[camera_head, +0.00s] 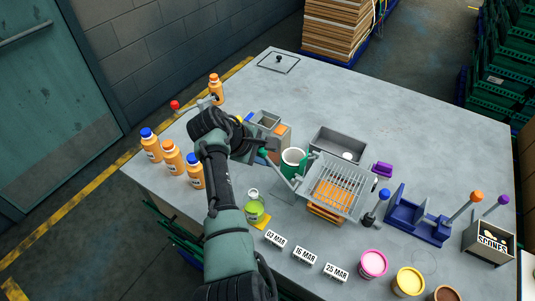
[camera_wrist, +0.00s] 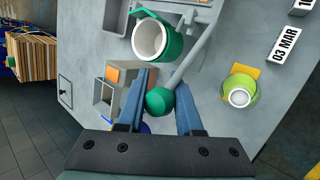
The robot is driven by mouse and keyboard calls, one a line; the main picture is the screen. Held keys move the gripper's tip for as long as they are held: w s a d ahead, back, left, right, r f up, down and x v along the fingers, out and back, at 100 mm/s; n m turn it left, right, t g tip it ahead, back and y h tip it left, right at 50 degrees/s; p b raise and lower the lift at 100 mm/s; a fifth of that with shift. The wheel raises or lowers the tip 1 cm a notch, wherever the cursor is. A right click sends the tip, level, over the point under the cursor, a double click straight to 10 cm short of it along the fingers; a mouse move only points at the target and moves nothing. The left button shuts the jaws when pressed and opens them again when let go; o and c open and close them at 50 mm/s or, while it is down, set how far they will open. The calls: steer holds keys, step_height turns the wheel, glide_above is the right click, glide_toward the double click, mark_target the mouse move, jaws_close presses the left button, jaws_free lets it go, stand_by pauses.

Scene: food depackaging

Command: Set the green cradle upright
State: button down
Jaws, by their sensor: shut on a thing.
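My gripper (camera_head: 260,150) is shut on a green ball knob (camera_wrist: 160,101), which sits between its two blue-grey fingers in the wrist view. A grey rod (camera_wrist: 193,58) runs from the knob to the grey slatted tray (camera_head: 338,186) in the head view. This looks like the green cradle's lever; the cradle's exact tilt is hard to tell. An orange slab (camera_head: 330,195) shows through the slats. A green pot with a white inside (camera_head: 293,159) stands beside the rod; it also shows in the wrist view (camera_wrist: 155,40). My arm hides part of the bench behind the gripper.
Orange bottles (camera_head: 172,158) stand at the left edge. A green bottle (camera_head: 253,207) stands in front of my gripper. A grey bin (camera_head: 340,145) lies behind the tray. A blue stand (camera_head: 418,218) and date signs (camera_head: 305,255) are nearby. The back of the bench is mostly clear.

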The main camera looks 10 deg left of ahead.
steer(key=c, duration=0.6)
jaws_free()
steer(key=b+v, duration=0.2)
steer(key=v, duration=1.1)
steer(key=shift+f, duration=0.1)
